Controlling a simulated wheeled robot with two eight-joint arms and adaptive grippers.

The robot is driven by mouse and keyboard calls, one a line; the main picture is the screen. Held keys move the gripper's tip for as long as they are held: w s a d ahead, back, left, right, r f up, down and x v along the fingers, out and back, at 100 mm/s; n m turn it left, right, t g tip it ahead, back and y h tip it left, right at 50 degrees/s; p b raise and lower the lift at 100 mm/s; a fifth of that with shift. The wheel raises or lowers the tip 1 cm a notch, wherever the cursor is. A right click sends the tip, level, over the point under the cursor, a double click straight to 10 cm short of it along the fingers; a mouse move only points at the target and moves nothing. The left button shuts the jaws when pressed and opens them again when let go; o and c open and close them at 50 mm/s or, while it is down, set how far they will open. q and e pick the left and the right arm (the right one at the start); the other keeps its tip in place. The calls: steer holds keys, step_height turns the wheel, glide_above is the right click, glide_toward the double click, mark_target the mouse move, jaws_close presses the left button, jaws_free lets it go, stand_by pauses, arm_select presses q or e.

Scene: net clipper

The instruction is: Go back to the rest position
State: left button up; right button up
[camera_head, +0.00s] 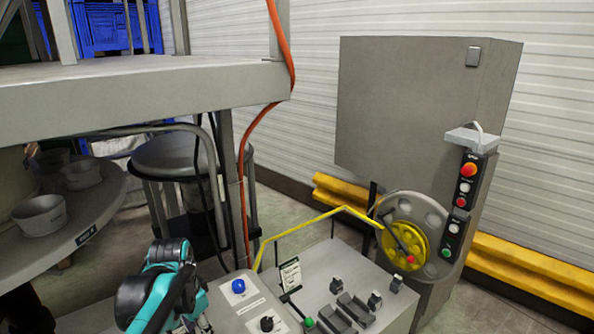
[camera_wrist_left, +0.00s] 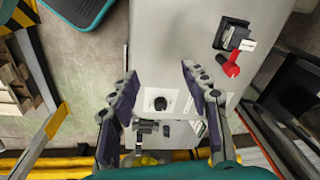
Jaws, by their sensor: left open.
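My left gripper (camera_wrist_left: 160,88) is open in the left wrist view, its two dark-padded fingers spread wide with nothing between the pads. Beyond the fingers is a light grey panel with a black knob (camera_wrist_left: 160,103) that shows in the gap. I cannot tell how far the fingers are from the panel. In the head view, my teal and black left arm comes in at the bottom left, beside the grey control console (camera_head: 255,300). My right gripper is in neither view.
The console carries a blue button (camera_head: 238,286) and several black switches. A yellow wheel (camera_head: 404,240) sits on the grey machine cabinet (camera_head: 425,110). A grey platform (camera_head: 140,95) with an orange cable (camera_head: 285,60) overhangs the left. A red part (camera_wrist_left: 232,66) shows in the wrist view.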

arm_select(q)
steer(key=s+d+f+n+t+b, duration=0.2)
steer(key=s+f+n+t+b, duration=0.1)
steer(key=s, duration=0.3)
steer(key=s+d+f+n+t+b, duration=0.2)
steer(key=s+f+n+b, duration=0.1)
steer(key=s+f, duration=0.3)
steer(key=shift+d+f+t, duration=0.2)
steer(key=shift+d+t, duration=0.2)
stand_by(1.1)
